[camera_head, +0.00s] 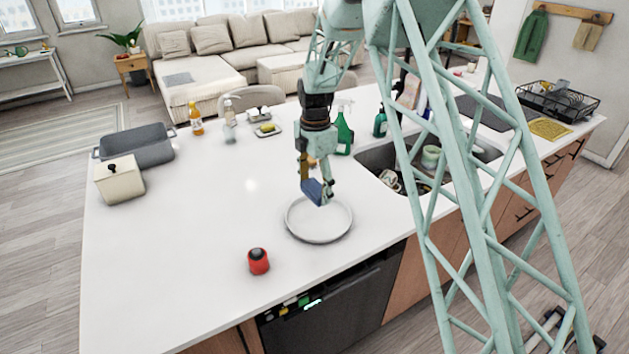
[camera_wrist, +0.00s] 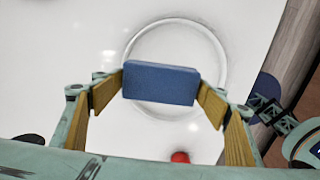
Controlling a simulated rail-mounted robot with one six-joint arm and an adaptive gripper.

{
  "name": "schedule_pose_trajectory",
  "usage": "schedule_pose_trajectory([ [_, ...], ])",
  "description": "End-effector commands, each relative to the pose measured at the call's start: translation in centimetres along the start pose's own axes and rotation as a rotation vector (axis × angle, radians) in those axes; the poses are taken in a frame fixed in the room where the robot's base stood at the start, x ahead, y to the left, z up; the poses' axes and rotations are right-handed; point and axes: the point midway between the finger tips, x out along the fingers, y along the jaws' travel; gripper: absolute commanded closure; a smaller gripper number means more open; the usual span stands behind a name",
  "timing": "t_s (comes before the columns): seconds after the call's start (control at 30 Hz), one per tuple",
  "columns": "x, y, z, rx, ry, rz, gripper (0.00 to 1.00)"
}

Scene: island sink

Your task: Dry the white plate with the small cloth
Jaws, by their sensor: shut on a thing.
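The white plate (camera_head: 322,229) lies on the white countertop near its front edge, left of the sink. It is round with a raised rim and also shows in the wrist view (camera_wrist: 142,113). My gripper (camera_head: 317,188) is shut on a small blue block-like cloth (camera_head: 313,193), which looks like a folded pad. In the wrist view the cloth (camera_wrist: 161,83) is between the two fingertips, over the plate, and hides part of it. The cloth appears above the far part of the plate; I cannot tell how large the gap is.
A red jar (camera_head: 258,261) stands front left of the plate. The sink (camera_head: 368,158) with dishes is to the right. A green spray bottle (camera_head: 344,132) stands behind. A grey bin (camera_head: 150,145) and cream canister (camera_head: 120,182) are far left. The middle left counter is clear.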

Motion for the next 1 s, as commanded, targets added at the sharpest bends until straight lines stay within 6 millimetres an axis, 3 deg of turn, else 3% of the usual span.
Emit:
schedule_pose_trajectory([
  [0.3,-2.5,-0.1,0.2,0.002,0.0,0.0,0.46],
  [1.0,-2.5,-0.1,0.1,0.002,0.0,0.0,0.46],
])
